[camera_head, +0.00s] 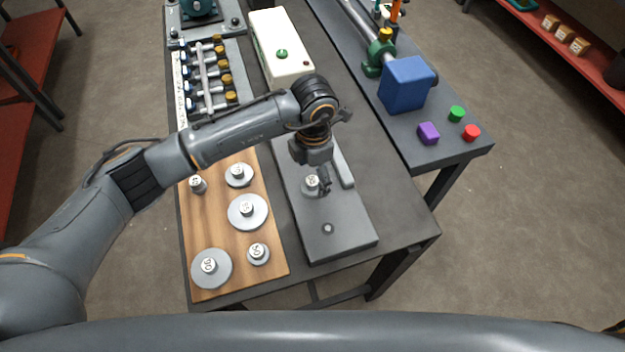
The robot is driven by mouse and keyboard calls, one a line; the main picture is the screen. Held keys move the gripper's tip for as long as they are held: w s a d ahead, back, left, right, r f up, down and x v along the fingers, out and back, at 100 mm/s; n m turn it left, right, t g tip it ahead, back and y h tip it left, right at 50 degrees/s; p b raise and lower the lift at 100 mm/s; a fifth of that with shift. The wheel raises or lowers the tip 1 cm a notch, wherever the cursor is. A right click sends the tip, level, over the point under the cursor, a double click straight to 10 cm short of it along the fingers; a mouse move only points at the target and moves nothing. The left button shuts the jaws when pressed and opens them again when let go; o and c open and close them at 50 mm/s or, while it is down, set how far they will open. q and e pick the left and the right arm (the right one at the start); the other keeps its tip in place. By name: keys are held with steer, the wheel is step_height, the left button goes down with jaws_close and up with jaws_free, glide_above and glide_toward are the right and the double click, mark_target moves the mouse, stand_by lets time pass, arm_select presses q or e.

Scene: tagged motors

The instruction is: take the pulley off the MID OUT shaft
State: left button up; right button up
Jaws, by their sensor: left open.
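My left gripper (321,185) is open and points down over the grey base plate (347,237) on the dark bench. A small light grey pulley (309,190) with a marked hub sits on that plate, right at the fingertips and partly covered by them. I cannot tell whether the fingers touch it. A short shaft end (328,228) shows nearer the front of the plate with no large pulley on it. No MID OUT label is readable, and the gripper and wrist hide the plate behind. My right gripper is not in view.
A wooden board (233,278) left of the plate holds several grey pulleys with numbered hubs. A cream box (279,48) with a green button stands behind. A second bench at right holds a blue block (406,84).

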mark_target(313, 180)
arm_select(q)
steer(key=shift+a+f+p, duration=0.1)
steer(key=shift+f+p, duration=0.2)
steer(key=shift+f, duration=1.25)
steer(key=shift+c, duration=0.5)
steer(key=shift+r, duration=0.1)
steer(key=c, duration=1.2)
